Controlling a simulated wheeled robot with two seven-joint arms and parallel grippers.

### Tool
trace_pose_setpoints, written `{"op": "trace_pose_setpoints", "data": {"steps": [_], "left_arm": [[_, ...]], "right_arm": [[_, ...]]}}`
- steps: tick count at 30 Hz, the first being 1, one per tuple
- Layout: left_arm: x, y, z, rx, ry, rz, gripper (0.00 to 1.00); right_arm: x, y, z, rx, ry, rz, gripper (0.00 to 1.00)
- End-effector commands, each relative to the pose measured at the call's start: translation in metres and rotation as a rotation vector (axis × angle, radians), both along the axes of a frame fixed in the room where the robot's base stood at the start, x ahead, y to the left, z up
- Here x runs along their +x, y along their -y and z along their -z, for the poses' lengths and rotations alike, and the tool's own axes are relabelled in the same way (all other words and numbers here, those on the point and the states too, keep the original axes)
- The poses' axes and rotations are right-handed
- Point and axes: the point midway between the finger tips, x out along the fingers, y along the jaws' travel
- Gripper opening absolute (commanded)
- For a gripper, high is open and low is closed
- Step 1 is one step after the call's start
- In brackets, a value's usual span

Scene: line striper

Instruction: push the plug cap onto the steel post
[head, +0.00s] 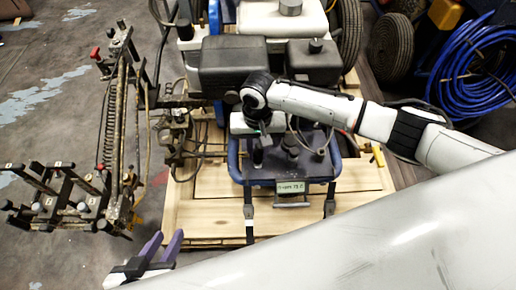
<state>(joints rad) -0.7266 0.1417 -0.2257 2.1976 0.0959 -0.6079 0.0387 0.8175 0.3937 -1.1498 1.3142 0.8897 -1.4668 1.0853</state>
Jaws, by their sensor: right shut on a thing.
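My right gripper (260,134) points down over the dark top plate of the engine unit (312,168). It is shut on a small dark thing that looks like the plug cap (258,155), mostly hidden by the gripper and wrist. I cannot make out the steel post; short knobs and fittings (291,143) stand on the plate to the right of the gripper. My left gripper (163,238) is at the bottom left, its two purple fingers apart and empty, away from the engine unit.
Black boxes (234,62) stand behind the gripper. Metal linkage with a spring (108,120) rises at the left. A blue hose coil (470,70) and tyres lie at the upper right.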

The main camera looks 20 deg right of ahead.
Motion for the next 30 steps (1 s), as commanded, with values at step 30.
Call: {"op": "trace_pose_setpoints", "data": {"steps": [30], "left_arm": [[0.000,0.000,0.002,0.000,0.000,0.000,0.31]], "right_arm": [[0.000,0.000,0.014,0.000,-0.001,0.001,0.01]]}}
